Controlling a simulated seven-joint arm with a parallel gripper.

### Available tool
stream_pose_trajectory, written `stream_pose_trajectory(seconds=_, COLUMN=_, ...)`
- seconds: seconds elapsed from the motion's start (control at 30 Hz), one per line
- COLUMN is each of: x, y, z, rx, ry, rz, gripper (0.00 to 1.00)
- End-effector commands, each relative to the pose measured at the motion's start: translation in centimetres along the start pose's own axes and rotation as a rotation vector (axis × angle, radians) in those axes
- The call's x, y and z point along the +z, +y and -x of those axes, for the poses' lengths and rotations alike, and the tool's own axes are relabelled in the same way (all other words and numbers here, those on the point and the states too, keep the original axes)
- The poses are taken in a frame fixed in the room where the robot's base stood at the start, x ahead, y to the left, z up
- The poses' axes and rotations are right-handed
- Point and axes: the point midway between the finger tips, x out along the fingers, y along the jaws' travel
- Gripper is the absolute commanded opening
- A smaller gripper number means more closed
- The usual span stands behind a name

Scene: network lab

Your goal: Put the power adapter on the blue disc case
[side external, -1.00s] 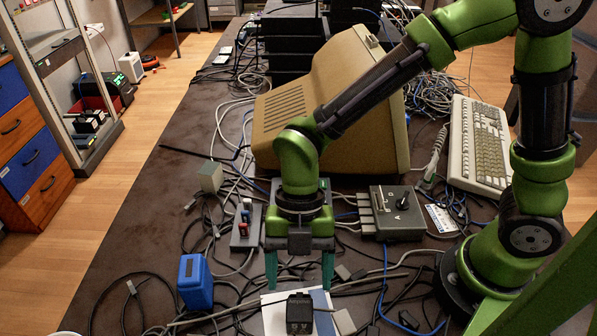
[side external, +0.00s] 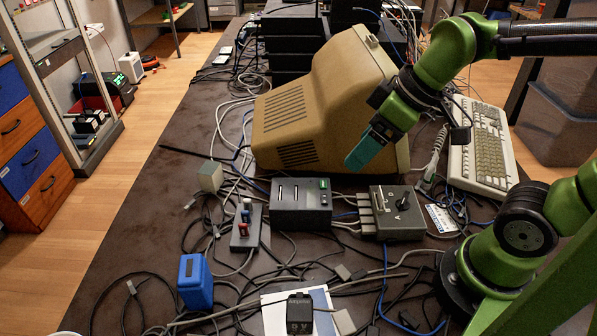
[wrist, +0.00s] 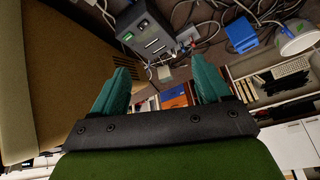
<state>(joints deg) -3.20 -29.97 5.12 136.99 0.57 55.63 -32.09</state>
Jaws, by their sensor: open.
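The black power adapter (side external: 299,312) rests on a flat, pale case with a blue part (side external: 322,299) at the bottom of the side view; this looks like the blue disc case. The adapter hides its middle, and the frame cuts off its near edge. My gripper (side external: 358,160) is raised in front of the beige monitor, well above and behind the adapter. In the wrist view my gripper (wrist: 165,78) shows two teal fingers spread apart with nothing between them. Neither adapter nor flat case can be made out in the wrist view.
A separate blue box (side external: 195,281) stands on the left. The beige monitor (side external: 310,110) is close to my gripper. A dark switch box (side external: 300,205), a grey dial box (side external: 402,212) and a keyboard (side external: 480,145) stand around. Loose cables cover much of the table.

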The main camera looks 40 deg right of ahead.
Motion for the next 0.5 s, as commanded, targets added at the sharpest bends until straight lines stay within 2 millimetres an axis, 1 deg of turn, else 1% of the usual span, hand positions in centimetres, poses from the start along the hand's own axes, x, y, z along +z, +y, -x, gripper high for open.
stream_pose_trajectory(seconds=0.03, x=0.4, y=1.0, z=1.0, rx=0.022, ry=0.053, rz=-0.145, gripper=0.77)
stream_pose_trajectory(seconds=0.1, x=0.9, y=1.9, z=1.9, rx=0.037, ry=0.109, rz=-0.324, gripper=0.77)
stream_pose_trajectory(seconds=0.2, x=1.4, y=2.8, z=2.8, rx=0.04, ry=0.167, rz=-0.504, gripper=0.77)
stream_pose_trajectory(seconds=0.33, x=1.7, y=3.3, z=3.2, rx=0.037, ry=0.203, rz=-0.617, gripper=0.77)
stream_pose_trajectory(seconds=0.5, x=1.8, y=3.4, z=3.3, rx=0.036, ry=0.206, rz=-0.635, gripper=0.77)
